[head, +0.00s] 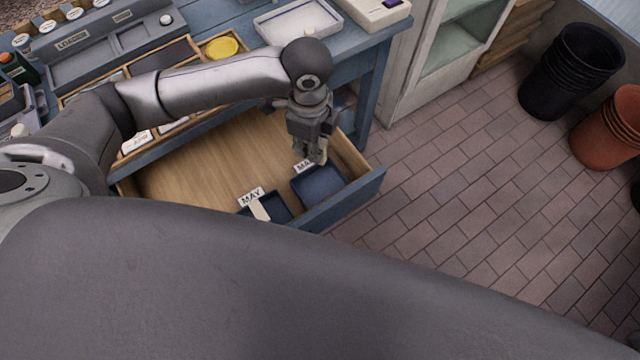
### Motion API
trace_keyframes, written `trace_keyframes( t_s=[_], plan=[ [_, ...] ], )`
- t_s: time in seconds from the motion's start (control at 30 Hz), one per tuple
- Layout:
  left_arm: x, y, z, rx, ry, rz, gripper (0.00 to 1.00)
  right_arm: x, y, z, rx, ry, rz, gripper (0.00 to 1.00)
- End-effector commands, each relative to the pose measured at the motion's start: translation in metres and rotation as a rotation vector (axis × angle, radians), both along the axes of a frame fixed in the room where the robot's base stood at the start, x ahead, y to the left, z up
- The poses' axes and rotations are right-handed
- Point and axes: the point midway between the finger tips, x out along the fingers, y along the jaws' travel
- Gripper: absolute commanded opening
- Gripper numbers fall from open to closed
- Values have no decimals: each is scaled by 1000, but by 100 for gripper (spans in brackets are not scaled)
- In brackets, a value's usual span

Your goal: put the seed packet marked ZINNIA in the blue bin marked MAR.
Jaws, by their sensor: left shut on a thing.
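My left gripper (315,156) points down over the open drawer, just above the far edge of a dark blue bin (321,188). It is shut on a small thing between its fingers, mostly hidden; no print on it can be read. This bin's white label begins with MA, and the gripper covers the rest. The bin's visible inside looks empty. To its left is another dark blue bin (279,207) with a label reading MAY and a pale flat thing (259,210) in it. My right gripper is not in view.
The wooden drawer (200,175) is pulled out from the blue bench, its left floor bare. A sectioned tray, a yellow lid (221,47) and a white tray (297,22) are on the bench. Black pots (570,70) and terracotta pots (610,128) stand on the brick floor.

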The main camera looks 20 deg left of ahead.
Motion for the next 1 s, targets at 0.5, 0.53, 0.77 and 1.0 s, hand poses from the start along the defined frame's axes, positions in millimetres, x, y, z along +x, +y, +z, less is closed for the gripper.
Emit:
trace_keyframes(
  t_s=[0.5, 0.53, 0.77, 1.0],
  plan=[
    [-4, -18, -43, 9, 4, -552, 6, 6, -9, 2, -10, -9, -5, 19],
    [-5, -18, -47, 9, 5, -557, 6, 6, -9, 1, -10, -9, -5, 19],
    [-5, -18, -89, 10, 5, -562, 6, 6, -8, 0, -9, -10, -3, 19],
    [-5, -18, -109, 10, 4, -561, 6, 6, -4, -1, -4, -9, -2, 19]
  ],
)
